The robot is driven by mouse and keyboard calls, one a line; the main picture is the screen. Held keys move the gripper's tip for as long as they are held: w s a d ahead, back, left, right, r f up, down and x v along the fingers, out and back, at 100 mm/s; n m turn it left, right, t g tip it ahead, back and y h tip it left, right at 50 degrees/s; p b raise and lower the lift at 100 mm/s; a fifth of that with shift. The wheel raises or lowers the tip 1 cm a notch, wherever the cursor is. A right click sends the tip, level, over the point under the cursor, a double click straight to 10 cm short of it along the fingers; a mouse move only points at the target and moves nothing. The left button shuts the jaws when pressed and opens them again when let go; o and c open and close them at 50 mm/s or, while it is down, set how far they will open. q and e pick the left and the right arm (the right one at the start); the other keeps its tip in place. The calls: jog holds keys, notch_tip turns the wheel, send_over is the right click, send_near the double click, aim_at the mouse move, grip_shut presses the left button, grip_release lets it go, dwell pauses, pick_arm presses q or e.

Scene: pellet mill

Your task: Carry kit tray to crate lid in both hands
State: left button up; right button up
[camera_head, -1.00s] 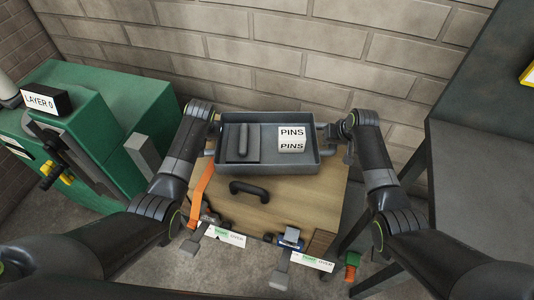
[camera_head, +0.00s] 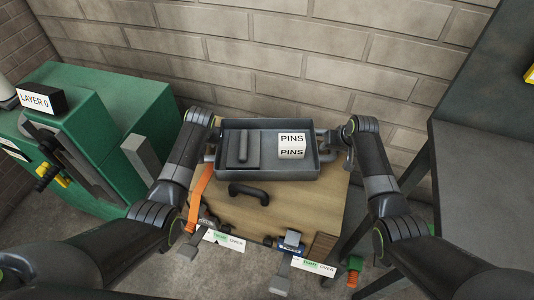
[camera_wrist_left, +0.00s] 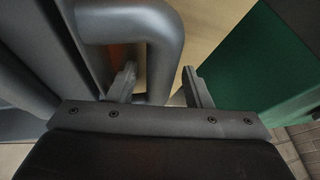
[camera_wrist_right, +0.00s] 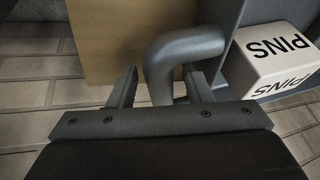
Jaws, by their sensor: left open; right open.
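The grey kit tray (camera_head: 268,174) sits over the far end of the wooden crate lid (camera_head: 290,205). It holds a white box marked PINS (camera_head: 291,146) on the right and a dark block with a rounded bar (camera_head: 243,147) on the left. My left gripper (camera_head: 212,142) is at the tray's left end. Its open fingers stand either side of the left tray handle (camera_wrist_left: 160,70). My right gripper (camera_head: 338,142) is at the right end, open, with the right tray handle (camera_wrist_right: 163,72) between its fingers. Whether the fingers touch the handles cannot be told.
A black handle (camera_head: 249,192) and an orange strap (camera_head: 199,198) are on the lid. Latches with labels (camera_head: 289,243) line its near edge. A green machine (camera_head: 110,110) stands left, a dark table (camera_head: 490,170) right, and a brick wall (camera_head: 300,60) close behind.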

pick_arm(q)
jog(key=v, duration=1.2)
pick_arm(e)
jog(key=v, duration=1.2)
pick_arm(q)
jog(key=o, duration=0.8)
pick_arm(e)
jog(key=o, duration=0.8)
pick_arm(q)
jog(key=shift+o, duration=0.2)
